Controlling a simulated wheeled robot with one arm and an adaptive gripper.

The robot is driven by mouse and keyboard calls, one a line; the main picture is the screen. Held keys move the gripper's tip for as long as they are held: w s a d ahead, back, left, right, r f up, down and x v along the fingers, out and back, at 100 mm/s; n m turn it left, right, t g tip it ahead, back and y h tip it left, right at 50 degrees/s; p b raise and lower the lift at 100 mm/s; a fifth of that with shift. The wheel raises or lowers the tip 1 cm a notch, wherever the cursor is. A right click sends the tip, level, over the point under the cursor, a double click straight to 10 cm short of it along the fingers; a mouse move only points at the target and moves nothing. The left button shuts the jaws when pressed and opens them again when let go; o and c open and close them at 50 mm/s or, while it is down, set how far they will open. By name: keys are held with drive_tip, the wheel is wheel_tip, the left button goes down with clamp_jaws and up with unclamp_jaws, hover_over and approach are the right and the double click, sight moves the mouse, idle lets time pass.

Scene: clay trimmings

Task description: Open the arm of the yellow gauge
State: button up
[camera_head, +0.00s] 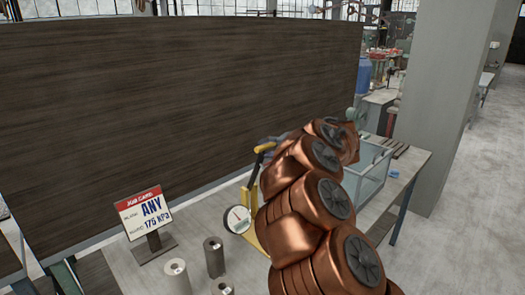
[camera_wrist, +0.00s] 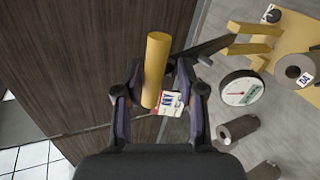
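The yellow gauge (camera_head: 250,203) stands on the table, with its round white dial (camera_head: 237,218) at its lower left. The dial (camera_wrist: 242,88) and the yellow base (camera_wrist: 285,42) also show at the right of the wrist view. The gauge's arm ends in a yellow round bar (camera_wrist: 157,65), seen near the top of the gauge in the head view (camera_head: 264,147). My gripper (camera_wrist: 160,85) has its fingers apart, with the bar appearing between them. A gap shows on the right side of the bar, and I see no firm grip. My copper arm hides part of the gauge in the head view.
A sign reading "ANY 175 KPA" (camera_head: 145,214) stands left of the gauge. Several grey cylinders (camera_head: 214,257) stand in front. A glass tank (camera_head: 372,175) is behind my arm at right. A dark wooden panel (camera_head: 180,100) rises along the table's back.

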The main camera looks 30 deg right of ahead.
drive_tip(key=v, duration=0.8)
drive_tip(key=shift+s, duration=0.4)
drive_tip(key=shift+d, duration=0.15)
